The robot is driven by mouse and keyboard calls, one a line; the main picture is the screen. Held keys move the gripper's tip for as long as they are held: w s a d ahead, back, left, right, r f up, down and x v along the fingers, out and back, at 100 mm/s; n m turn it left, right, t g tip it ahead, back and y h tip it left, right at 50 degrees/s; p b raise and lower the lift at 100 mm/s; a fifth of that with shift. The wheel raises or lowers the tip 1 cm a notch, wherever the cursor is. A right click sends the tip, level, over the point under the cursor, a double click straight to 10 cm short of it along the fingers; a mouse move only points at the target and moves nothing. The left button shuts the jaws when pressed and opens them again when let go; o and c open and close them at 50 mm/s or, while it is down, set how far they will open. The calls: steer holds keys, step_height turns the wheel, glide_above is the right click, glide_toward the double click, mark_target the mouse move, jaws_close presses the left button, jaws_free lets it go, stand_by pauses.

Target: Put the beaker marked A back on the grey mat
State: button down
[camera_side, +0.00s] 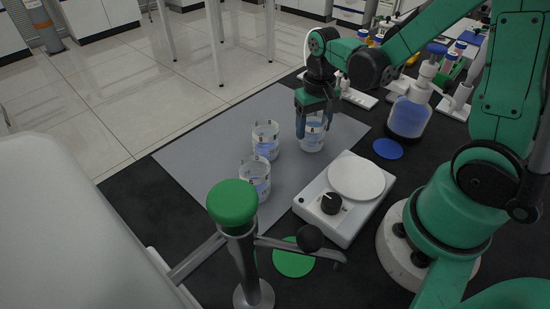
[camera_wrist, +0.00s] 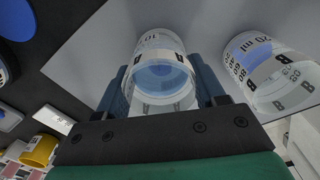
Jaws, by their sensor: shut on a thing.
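Two other beakers stand on the mat, one left of the gripper (camera_side: 265,142) and one nearer (camera_side: 255,180). A beaker marked B (camera_wrist: 270,75) is at right in the wrist view.
A white stirrer (camera_side: 318,203) with a round plate stands right of the mat. A green-capped stand (camera_side: 233,203) rises in front. A blue disc (camera_side: 388,149), a green disc (camera_side: 293,262) and a blue-filled bottle (camera_side: 408,115) are nearby. The mat's left part is clear.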

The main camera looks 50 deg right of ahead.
steer(key=shift+c, duration=0.5)
jaws_free()
steer(key=shift+f, duration=0.15)
step_height(320, 180, up, 12)
steer(key=s+a+f+n+t, duration=0.1)
steer(key=a+n+t, duration=0.3)
steer(key=a+t, duration=0.3)
steer(key=shift+s+f+n, duration=0.25)
steer(key=shift+s+n, duration=0.05)
